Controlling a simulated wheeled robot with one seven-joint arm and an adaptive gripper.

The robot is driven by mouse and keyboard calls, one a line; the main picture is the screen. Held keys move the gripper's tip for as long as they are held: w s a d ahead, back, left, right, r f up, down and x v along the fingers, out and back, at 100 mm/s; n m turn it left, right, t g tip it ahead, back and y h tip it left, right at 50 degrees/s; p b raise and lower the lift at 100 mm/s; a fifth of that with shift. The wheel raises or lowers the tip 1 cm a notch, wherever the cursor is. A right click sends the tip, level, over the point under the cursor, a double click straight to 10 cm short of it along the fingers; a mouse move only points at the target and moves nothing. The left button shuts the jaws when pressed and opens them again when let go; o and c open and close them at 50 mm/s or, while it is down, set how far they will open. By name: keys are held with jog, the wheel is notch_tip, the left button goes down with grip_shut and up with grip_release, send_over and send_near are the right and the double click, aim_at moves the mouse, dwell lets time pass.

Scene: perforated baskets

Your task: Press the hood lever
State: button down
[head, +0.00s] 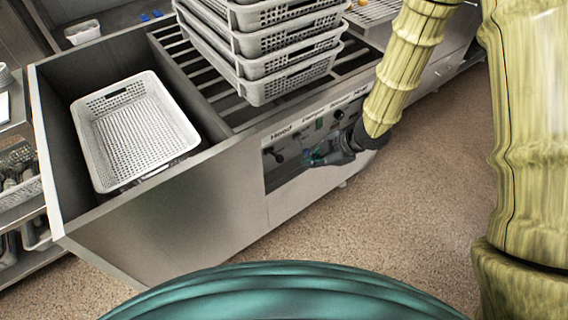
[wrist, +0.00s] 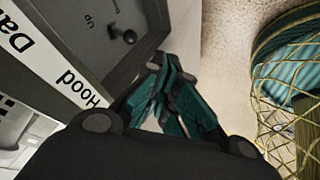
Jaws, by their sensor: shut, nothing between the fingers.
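The control panel (head: 293,172) is a dark recessed strip on the front of the steel counter. Its "Hood" label (head: 281,133) is at the left end and also shows in the wrist view (wrist: 80,88). A small dark knob-like lever (head: 277,156) sits below that label; it appears as a dark round knob (wrist: 129,37) in the wrist view. My gripper (head: 307,158), with teal fingers, is just right of this lever in the head view. In the wrist view my gripper (wrist: 163,65) has its fingers together, empty, in front of the panel. I cannot tell whether they touch anything.
A stack of perforated grey baskets (head: 285,68) stands on the slatted counter top. Another basket (head: 108,94) lies in the sink-like bay at left. More controls (head: 338,114) lie right of the Hood label. The speckled floor (head: 390,215) in front is clear.

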aim_at(278, 161)
jog(key=w+r+n+b, duration=0.2)
jog(key=w+r+n, duration=0.2)
jog(key=n, duration=0.2)
jog(key=shift+w+a+r, duration=0.2)
jog(key=shift+w+a, duration=0.1)
jog(key=shift+a, duration=0.1)
jog(key=x, duration=1.4)
jog(key=shift+s+f+b, duration=0.15)
jog(key=shift+f+b, duration=0.1)
jog(key=shift+b, duration=0.45)
jog(key=shift+b, duration=0.55)
